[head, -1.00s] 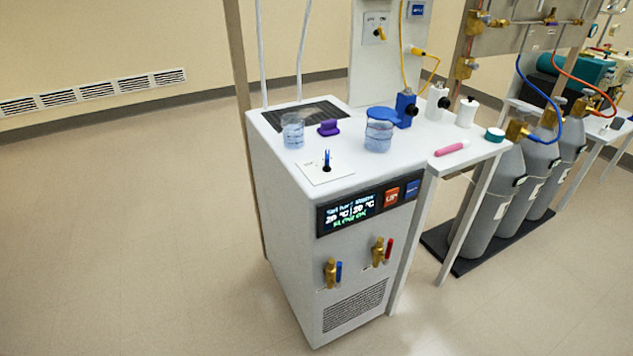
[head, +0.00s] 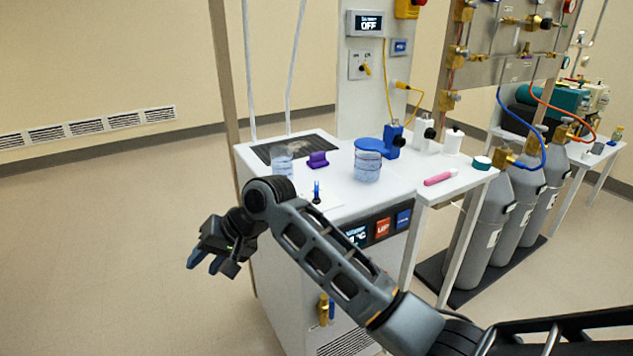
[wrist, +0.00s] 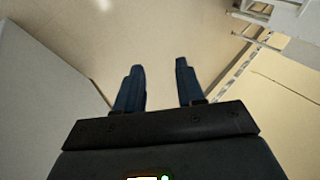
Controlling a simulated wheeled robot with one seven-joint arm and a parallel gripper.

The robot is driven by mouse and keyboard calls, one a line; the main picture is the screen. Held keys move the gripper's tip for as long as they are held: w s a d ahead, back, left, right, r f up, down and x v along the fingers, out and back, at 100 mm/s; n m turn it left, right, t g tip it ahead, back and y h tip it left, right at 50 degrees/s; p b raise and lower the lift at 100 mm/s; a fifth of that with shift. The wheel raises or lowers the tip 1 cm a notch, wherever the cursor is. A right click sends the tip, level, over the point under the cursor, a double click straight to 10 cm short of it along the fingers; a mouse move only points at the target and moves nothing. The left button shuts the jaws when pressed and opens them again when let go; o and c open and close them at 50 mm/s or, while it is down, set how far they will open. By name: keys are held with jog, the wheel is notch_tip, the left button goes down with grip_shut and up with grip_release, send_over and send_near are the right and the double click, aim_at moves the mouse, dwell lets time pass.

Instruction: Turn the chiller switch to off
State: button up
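The chiller (head: 270,255) is a white cabinet with a dark display and red and blue buttons on its front. On its top, near the front edge, a small blue lever switch (head: 317,188) stands upright on a white plate. My arm hides part of the plate and display. My gripper (head: 205,265) is left of the chiller, apart from the lever, pointing down and left. In the wrist view my gripper (wrist: 160,75) has its two blue fingers apart with nothing between them.
Beakers (head: 368,165) and a purple object (head: 317,160) stand on the chiller top behind the lever. Gas cylinders (head: 500,215) stand right. The left floor is clear.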

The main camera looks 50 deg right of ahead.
jog(key=w+d+r+m+g+h, duration=0.1)
jog(key=d+r+g, duration=0.15)
jog(key=d, duration=0.45)
jog(key=w+d+r+g+h, duration=0.1)
jog(key=d+r+h, duration=0.1)
jog(key=d+r, duration=0.35)
notch_tip(320, 180, up, 8)
jog(key=m+g+h+b, duration=0.1)
jog(key=m+g+h, duration=0.1)
jog(key=g+h, duration=0.1)
send_over(317, 183)
jog(key=shift+a, duration=0.1)
jog(key=shift+f, duration=3.9)
jog(key=shift+c, duration=0.4)
grip_shut()
